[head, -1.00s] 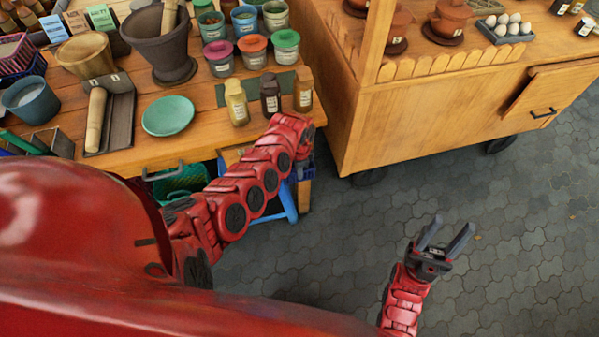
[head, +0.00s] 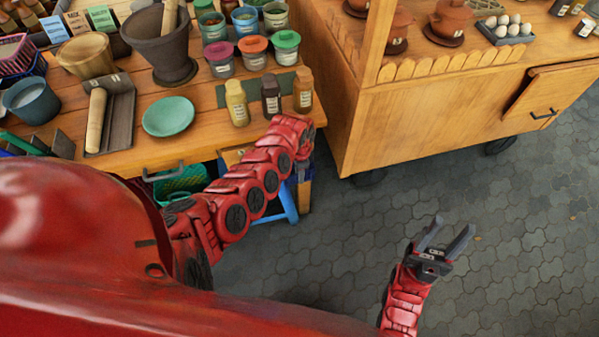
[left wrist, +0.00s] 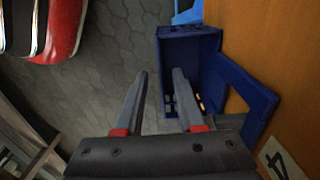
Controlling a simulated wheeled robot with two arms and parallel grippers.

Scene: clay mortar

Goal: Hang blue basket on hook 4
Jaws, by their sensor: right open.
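The dark blue basket (left wrist: 188,62) shows in the left wrist view beside the wooden side of the table. Its handle (left wrist: 245,90) loops toward the wood. A white label with a 4 (left wrist: 283,160) is on the wood near the handle; no hook can be made out. My left gripper (left wrist: 160,74) is open, with one finger over the basket and the other outside its wall, over the floor. In the head view my left forearm hides this gripper, and only a bit of the basket (head: 306,172) shows. My right gripper (head: 450,230) is open and empty above the floor.
The table (head: 130,152) holds bottles, lidded jars, a mortar (head: 165,55) and a green plate (head: 168,116). A green basket (head: 180,184) and a blue stool (head: 290,208) are below its edge. A wooden cart (head: 430,120) stands to the right. The paved floor (head: 510,240) is clear.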

